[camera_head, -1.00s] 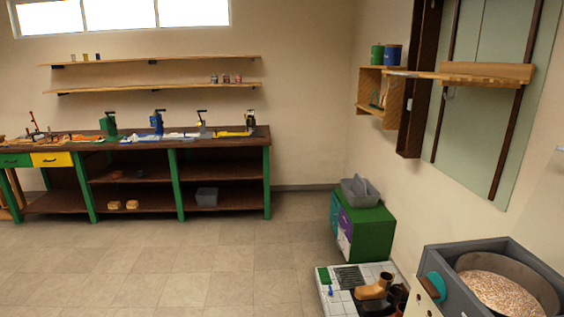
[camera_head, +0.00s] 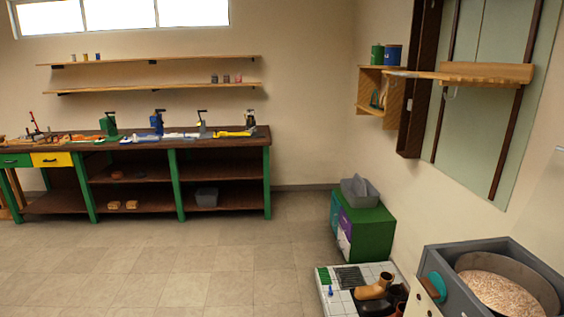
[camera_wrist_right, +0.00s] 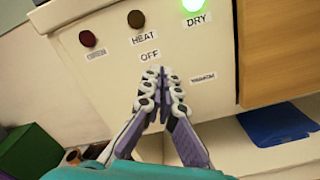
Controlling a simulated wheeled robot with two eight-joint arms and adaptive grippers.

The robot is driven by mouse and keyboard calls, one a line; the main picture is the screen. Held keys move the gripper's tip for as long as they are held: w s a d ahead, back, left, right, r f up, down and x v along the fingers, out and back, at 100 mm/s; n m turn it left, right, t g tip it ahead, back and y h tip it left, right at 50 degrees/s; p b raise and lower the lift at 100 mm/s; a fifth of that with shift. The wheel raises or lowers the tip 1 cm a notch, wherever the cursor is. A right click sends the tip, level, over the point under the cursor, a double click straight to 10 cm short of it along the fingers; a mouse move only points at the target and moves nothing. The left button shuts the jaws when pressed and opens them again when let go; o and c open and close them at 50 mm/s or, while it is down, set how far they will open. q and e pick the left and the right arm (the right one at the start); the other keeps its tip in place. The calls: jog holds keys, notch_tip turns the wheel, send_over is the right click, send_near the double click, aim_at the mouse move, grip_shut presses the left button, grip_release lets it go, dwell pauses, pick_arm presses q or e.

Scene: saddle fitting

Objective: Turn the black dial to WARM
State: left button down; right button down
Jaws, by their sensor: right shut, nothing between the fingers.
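In the right wrist view a white control panel (camera_wrist_right: 110,65) carries labels reading HEAT, OFF and DRY, a blurred one at right that seems to read WARM, and one at left I cannot read. My right gripper (camera_wrist_right: 155,72) is shut and empty, its fingertips in front of the panel just below the OFF label (camera_wrist_right: 150,55). The black dial is not visible; the fingers may hide it. I cannot tell whether they touch the panel. My left gripper is in neither view.
On the panel are a dark red lamp (camera_wrist_right: 87,38), a brown lamp (camera_wrist_right: 136,18) and a lit green lamp (camera_wrist_right: 194,5). A wooden panel (camera_wrist_right: 275,45) adjoins at right. The head view shows a grey box with a round tub (camera_head: 505,285) and a workbench (camera_head: 150,165).

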jog(key=shift+w+f, duration=0.1)
jog(key=shift+f, duration=0.35)
dwell(0.5)
jog(key=shift+s+f, duration=0.15)
jog(key=shift+s, duration=0.15)
dwell(0.4)
jog(key=shift+s+r, duration=0.1)
jog(key=shift+r, duration=0.1)
jog(key=a, duration=0.6)
jog(key=shift+s+r, duration=0.15)
jog(key=shift+s, duration=0.2)
